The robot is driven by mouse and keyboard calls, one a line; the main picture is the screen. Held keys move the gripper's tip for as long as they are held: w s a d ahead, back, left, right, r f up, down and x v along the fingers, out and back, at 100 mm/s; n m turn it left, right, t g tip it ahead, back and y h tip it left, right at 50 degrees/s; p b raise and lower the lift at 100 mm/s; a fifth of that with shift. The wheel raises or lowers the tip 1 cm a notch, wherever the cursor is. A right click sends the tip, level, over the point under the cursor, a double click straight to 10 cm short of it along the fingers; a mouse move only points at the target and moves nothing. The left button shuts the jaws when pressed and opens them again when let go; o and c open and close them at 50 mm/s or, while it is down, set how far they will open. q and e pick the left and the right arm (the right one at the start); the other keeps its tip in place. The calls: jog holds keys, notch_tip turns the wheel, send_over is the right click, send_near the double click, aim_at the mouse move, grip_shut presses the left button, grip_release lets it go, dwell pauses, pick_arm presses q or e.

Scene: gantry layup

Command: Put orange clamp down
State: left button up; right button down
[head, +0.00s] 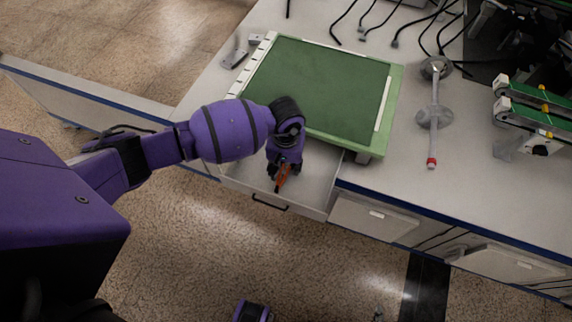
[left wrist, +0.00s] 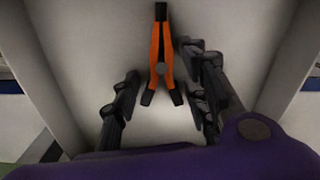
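The orange clamp (head: 282,178) is in the open drawer (head: 315,188) under the table top, with its black tip and black handle ends showing. In the left wrist view the clamp (left wrist: 161,60) lies over the pale drawer floor, its two handles spread toward me. My left gripper (head: 285,168) reaches down into the drawer. In the left wrist view its dark fingers (left wrist: 161,95) stand wide apart on both sides of the clamp, with gaps between them and it. Whether the clamp rests flat on the floor is hard to tell.
A green mat board (head: 320,85) lies on the table just behind the drawer. Small grey parts (head: 236,55) lie at the board's left. The drawer walls are close around my left gripper.

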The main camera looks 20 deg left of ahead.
pick_arm(q)
jog(key=shift+o, duration=0.3)
jog(key=shift+r, duration=0.3)
notch_tip(320, 180, up, 12)
jog(key=shift+p, duration=0.35)
jog(key=shift+f, duration=0.15)
